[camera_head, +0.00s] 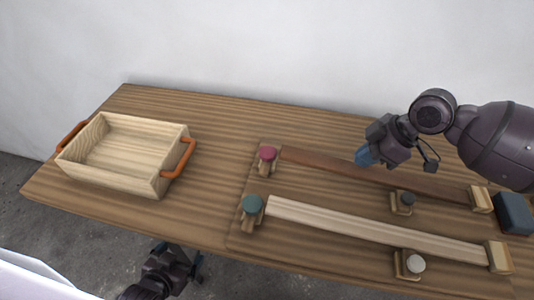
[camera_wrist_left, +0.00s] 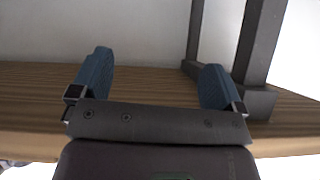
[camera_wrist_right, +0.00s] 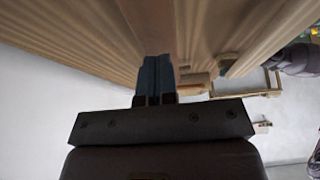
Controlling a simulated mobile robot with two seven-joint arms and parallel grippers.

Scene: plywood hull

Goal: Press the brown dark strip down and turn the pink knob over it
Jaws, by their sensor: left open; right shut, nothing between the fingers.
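The brown dark strip (camera_head: 322,163) lies lengthwise on a wooden board, its left end beside the pink knob (camera_head: 267,154) and its right end at a pale block. The pink knob sits on a small wooden base. My right gripper (camera_head: 364,156) is shut and empty, fingertips down at the strip's middle; contact cannot be told for sure. In the right wrist view its closed blue fingers (camera_wrist_right: 155,75) point along the brown strip (camera_wrist_right: 150,25). My left gripper (camera_head: 180,256) is open and empty at the table's front edge; its spread fingers show in the left wrist view (camera_wrist_left: 155,80).
A pale strip (camera_head: 375,228) runs in front, with a teal knob (camera_head: 252,204) at its left. A dark knob (camera_head: 407,199) and a white knob (camera_head: 415,263) stand along the strips. A dark blue block (camera_head: 514,213) is at right. A wooden tray with orange handles (camera_head: 160,187) stands left.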

